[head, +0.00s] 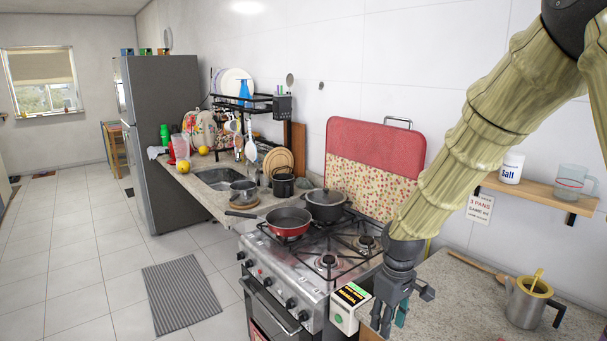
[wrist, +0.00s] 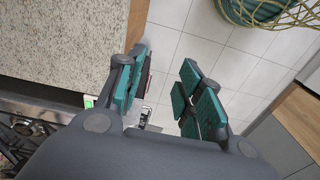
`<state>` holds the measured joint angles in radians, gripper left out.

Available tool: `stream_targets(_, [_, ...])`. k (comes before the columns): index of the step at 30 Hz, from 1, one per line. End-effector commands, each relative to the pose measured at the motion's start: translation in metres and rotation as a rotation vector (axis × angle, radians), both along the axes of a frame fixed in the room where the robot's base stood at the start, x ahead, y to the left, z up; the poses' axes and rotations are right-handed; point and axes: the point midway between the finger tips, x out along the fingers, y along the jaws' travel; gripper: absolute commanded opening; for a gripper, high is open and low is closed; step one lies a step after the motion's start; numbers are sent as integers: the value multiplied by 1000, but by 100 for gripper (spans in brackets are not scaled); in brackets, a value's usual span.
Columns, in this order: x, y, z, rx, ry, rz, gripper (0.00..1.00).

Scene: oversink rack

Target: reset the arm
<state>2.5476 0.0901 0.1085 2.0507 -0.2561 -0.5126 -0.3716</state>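My arm comes down from the upper right in the head view, with my gripper (head: 388,322) low beside the right front corner of the stove, near the edge of the right counter. In the wrist view my gripper (wrist: 163,95) has its two teal-padded fingers apart, with floor tiles and a small part of the counter side showing between them. Nothing is held between the fingers. The fingers point down past the counter edge.
The stove (head: 290,275) holds a red pan (head: 287,228) and a lidded pot (head: 326,205). The right counter (head: 455,300) bears a metal pot (head: 528,304) and a wooden spoon (head: 475,264). A wall shelf (head: 535,191) holds a salt jar (head: 511,168) and a glass jug (head: 573,182).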

Motion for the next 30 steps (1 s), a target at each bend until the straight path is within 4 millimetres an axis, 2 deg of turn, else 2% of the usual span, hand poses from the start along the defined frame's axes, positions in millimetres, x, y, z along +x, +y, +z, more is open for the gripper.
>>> stream_targets(1, [3,3,-12,4,9,-3,36])
stream_targets(5, [4,8,-39,15,21,-19,36])
stream_targets(11, [-16,10,-77,36,22,-67,36])
stream_targets(14, [-36,9,-99,48,19,-102,36])
stream_targets(17, [-61,9,-131,62,20,-149,36])
stream_targets(24, [-115,6,-218,84,38,-289,36])
stream_targets(30, [-171,1,-276,83,44,-402,36])
